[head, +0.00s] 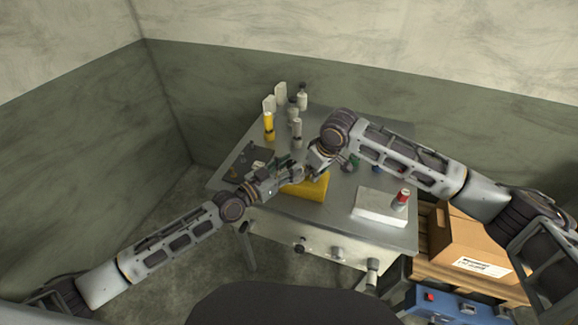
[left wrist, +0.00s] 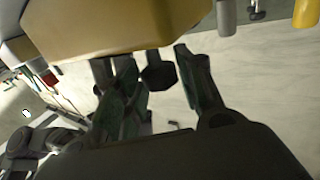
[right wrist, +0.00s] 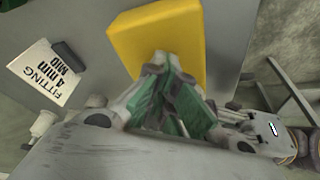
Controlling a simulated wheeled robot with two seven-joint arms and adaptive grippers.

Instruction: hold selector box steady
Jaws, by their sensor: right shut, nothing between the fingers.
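The yellow selector box (head: 307,188) sits on the grey table near its front middle. Its yellow body also shows along the top of the left wrist view (left wrist: 110,25) and in the right wrist view (right wrist: 160,38). My left gripper (head: 296,174) is at the box's left side. In the left wrist view its fingers are spread, with a dark faceted knob (left wrist: 158,74) between them; I cannot tell whether they touch it. My right gripper (right wrist: 165,62) has its fingertips together and empty, right over or against the box. The arms partly hide the box in the head view.
The grey table (head: 330,215) holds a yellow bottle (head: 268,126) and several grey bottles behind. A white block (head: 380,208) with a red-capped item (head: 402,197) is at right. A cardboard box (head: 470,245) stands beside the table.

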